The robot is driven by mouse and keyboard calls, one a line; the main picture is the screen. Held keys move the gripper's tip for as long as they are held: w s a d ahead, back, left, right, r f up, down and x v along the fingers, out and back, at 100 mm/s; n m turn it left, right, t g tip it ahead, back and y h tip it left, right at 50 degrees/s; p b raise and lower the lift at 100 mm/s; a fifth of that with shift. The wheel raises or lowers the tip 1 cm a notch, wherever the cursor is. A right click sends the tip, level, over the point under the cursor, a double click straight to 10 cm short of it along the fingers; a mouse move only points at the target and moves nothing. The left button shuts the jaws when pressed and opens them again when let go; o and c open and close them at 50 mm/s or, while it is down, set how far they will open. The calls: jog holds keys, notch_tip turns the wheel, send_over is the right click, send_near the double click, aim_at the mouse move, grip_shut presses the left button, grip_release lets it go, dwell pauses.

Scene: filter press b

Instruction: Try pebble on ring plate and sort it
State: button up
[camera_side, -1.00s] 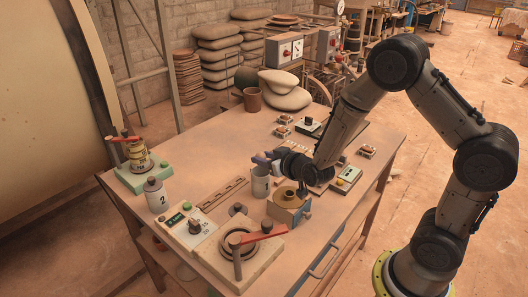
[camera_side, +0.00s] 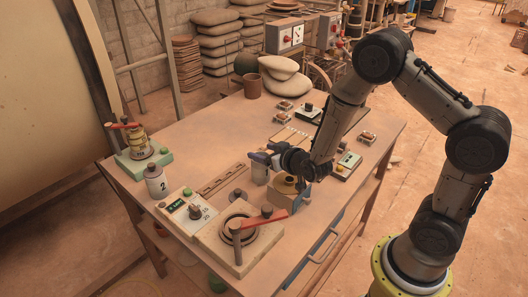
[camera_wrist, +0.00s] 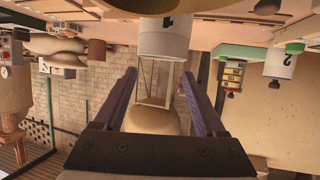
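My gripper (camera_side: 260,158) is open and empty, with its two purple-lined fingers reaching left over the table. In the wrist view, which hangs upside down, its fingers (camera_wrist: 160,72) stand apart with nothing between them. I cannot make out a pebble.
A white canister marked 2 (camera_side: 156,185) stands at the left, near a green-based device (camera_side: 138,166). A scale-like box (camera_side: 189,212) and a slotted wooden strip (camera_side: 224,179) lie between. Small trays (camera_side: 367,138) sit farther back.

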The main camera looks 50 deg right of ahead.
jog(key=shift+s, duration=0.1)
jog(key=v, duration=1.3)
jog(key=shift+s+r, duration=0.25)
dwell(0.3)
notch_tip(320, 180, up, 17)
jog(key=a+t+y, duration=0.1)
jog(key=a+y, duration=0.1)
jog(key=y, duration=0.1)
jog(key=s+f+n+g, duration=0.2)
jog(key=s+f+g, duration=0.3)
jog(key=s, duration=1.2)
jog(key=a+g, duration=0.1)
jog(key=g, duration=0.2)
jog(key=shift+s+n+g+y, duration=0.3)
jog(key=shift+s, duration=0.1)
